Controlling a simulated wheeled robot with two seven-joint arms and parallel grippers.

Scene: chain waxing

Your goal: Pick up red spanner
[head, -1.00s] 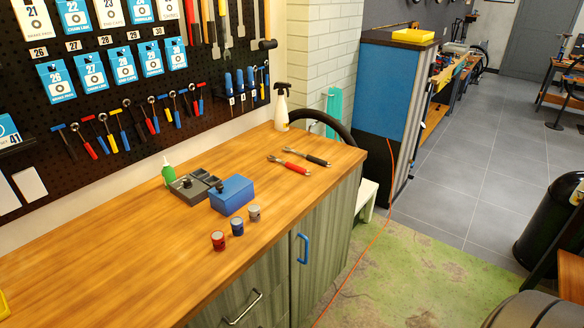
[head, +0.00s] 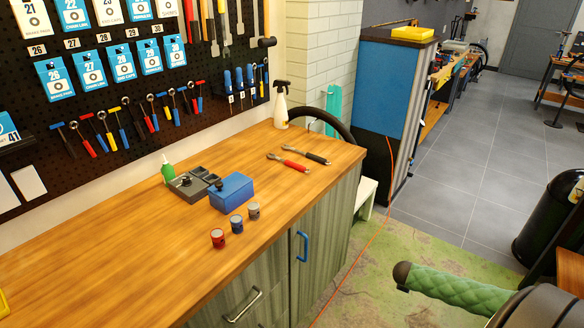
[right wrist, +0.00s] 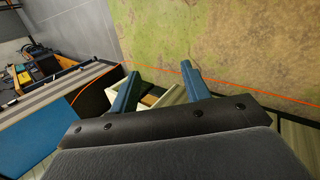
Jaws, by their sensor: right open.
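The red spanner (head: 295,166) lies flat on the wooden worktop near its far right end, its metal end pointing left. A spanner with a black handle (head: 316,158) lies close beside it, just behind. In the right wrist view, my right gripper (right wrist: 158,82) is open and empty, its two blue fingers apart. It is over the floor side, with a white stool (right wrist: 172,97) and the floor behind the fingers. The spanners do not show in that view. My left gripper is in neither current view.
The worktop (head: 120,240) also holds a blue box (head: 232,193), a grey tray (head: 187,190), a green bottle (head: 167,170), three small tins (head: 236,224) and a spray bottle (head: 281,105). A blue cabinet (head: 385,85) stands beyond. Bare wood surrounds the spanners.

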